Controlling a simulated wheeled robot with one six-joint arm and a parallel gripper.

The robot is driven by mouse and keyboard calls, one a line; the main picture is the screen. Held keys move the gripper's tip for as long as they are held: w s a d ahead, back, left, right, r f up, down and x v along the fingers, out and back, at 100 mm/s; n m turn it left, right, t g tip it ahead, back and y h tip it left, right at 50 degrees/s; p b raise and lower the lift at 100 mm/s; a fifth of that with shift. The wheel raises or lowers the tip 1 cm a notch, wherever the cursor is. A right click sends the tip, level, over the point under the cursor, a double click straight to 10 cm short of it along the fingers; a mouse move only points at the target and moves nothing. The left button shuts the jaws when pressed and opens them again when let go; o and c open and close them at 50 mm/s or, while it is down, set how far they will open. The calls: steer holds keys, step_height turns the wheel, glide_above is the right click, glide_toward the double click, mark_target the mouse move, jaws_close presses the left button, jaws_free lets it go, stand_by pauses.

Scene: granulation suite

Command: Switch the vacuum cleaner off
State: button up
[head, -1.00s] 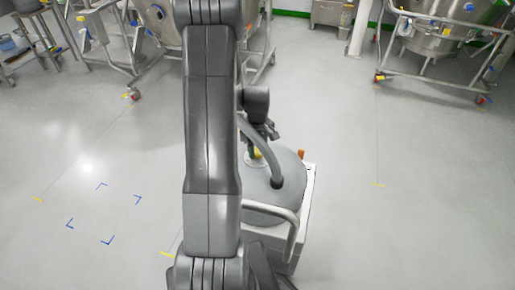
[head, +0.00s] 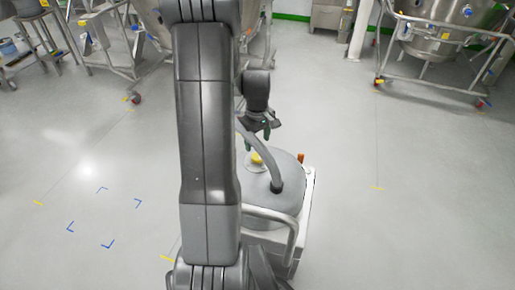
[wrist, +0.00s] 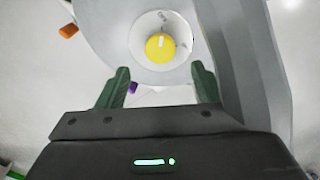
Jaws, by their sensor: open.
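The vacuum cleaner (head: 283,200) stands on the floor in front of me, with a grey domed top and a white body, partly hidden by my arm. Its yellow knob (head: 257,158) sits on a white round dial on the top. In the wrist view the yellow knob (wrist: 160,47) shows a pale pointer mark near its upper edge, and the dial (wrist: 142,38) carries small lettering too blurred to read. My gripper (head: 257,138) is above the knob and apart from it. In the wrist view my gripper (wrist: 162,88) is open and empty, its green fingers spread below the knob.
A grey hose (head: 262,150) arches over the vacuum's top beside the knob. A metal handle (head: 285,222) is on its near side. An orange part (head: 301,158) stands at its right edge. Steel vessels on wheeled frames (head: 440,40) stand behind. The floor either side is clear.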

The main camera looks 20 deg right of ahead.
mark_target(257, 155)
step_height(257, 155, up, 7)
steer(key=shift+p, duration=0.3)
step_height(257, 155, down, 14)
steer(key=shift+r+b, duration=0.1)
steer(key=shift+b, duration=0.7)
steer(key=shift+r, duration=0.1)
